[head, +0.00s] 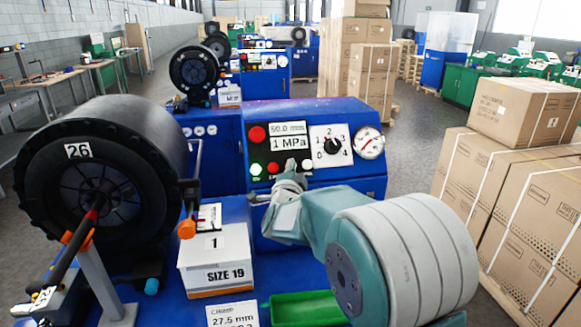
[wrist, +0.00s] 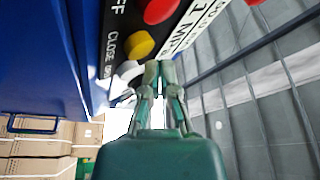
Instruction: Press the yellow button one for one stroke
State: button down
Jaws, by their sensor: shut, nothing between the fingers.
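The yellow button (wrist: 140,45) shows in the wrist view on a black label strip marked CLOSE, between a red button (wrist: 160,11) and a white button (wrist: 128,71). My gripper (wrist: 159,66) is shut and empty. Its fingertips appear just below the yellow button in the wrist view, beside the white one; I cannot tell whether they touch anything. In the head view my gripper (head: 291,168) is in front of the lower button row of the blue machine (head: 312,115). I cannot make out the yellow button there; the gripper seems to cover that part of the row.
The panel also has a large red button (head: 257,134), a small red button (head: 273,167), a dial knob (head: 332,146) and a pressure gauge (head: 370,143). Cartons (head: 510,190) fill the right.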

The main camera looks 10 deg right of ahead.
jog(key=shift+w+f, duration=0.15)
jog(key=shift+w, duration=0.1)
jog(key=shift+w+f, duration=0.25)
jog(key=shift+w, duration=0.1)
dwell(0.8)
dwell(0.4)
jog(key=shift+s+r, duration=0.5)
jog(key=shift+s, duration=0.2)
jog(key=shift+s+r, duration=0.45)
jog(key=shift+s, duration=0.25)
jog(key=shift+s+r, duration=0.45)
jog(key=shift+s, duration=0.3)
jog(key=shift+s+r, duration=0.45)
jog(key=shift+s, duration=0.25)
